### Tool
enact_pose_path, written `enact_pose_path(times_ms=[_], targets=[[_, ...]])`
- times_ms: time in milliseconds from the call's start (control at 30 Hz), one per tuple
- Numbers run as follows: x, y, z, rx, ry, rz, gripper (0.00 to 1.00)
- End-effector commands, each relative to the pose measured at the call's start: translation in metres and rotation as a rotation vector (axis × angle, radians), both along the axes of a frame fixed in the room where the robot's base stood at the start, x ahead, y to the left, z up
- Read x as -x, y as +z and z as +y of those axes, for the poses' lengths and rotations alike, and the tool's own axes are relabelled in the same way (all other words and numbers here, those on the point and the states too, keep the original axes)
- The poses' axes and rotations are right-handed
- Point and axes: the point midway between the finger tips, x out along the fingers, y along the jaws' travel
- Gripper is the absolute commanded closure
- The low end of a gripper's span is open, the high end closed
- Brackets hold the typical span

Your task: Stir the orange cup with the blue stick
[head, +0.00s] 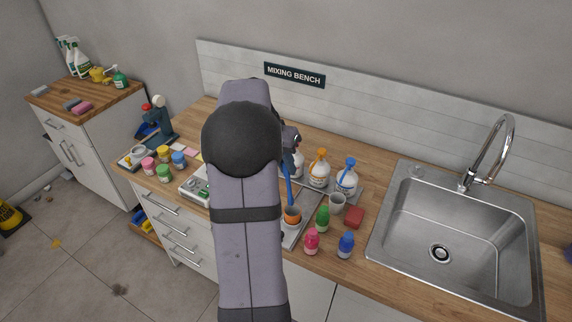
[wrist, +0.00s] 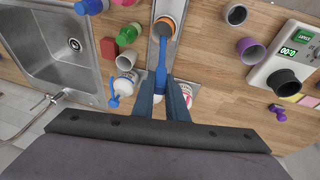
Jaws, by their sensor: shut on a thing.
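The orange cup (head: 292,218) stands on a grey metal tray (head: 292,240) on the bench. It also shows at the top of the wrist view (wrist: 177,17). My gripper (wrist: 163,88) is shut on the blue stick (wrist: 161,62) near its upper part. The stick (head: 288,187) points down to the cup, and its lower end overlaps the cup's mouth in both views. How deep the tip sits inside is hidden. In the head view my own arm covers most of the gripper and part of the bench.
Right of the cup stand a white cup (head: 337,203), a green bottle (head: 322,218), a pink bottle (head: 311,241), a blue bottle (head: 346,245) and a red block (head: 355,217). Pump bottles (head: 319,173) stand behind. The sink (head: 455,240) is farther right.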

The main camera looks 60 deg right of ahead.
Motion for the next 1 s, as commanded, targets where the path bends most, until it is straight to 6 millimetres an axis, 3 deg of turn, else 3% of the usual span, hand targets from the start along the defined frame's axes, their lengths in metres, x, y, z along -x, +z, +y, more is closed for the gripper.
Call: enact_pose_path(times_ms=[467, 1000], targets=[[0.000, 0.004, 0.000, 0.001, 0.000, 0.000, 1.00], [0.000, 0.048, 0.000, 0.001, 0.000, -0.001, 1.00]])
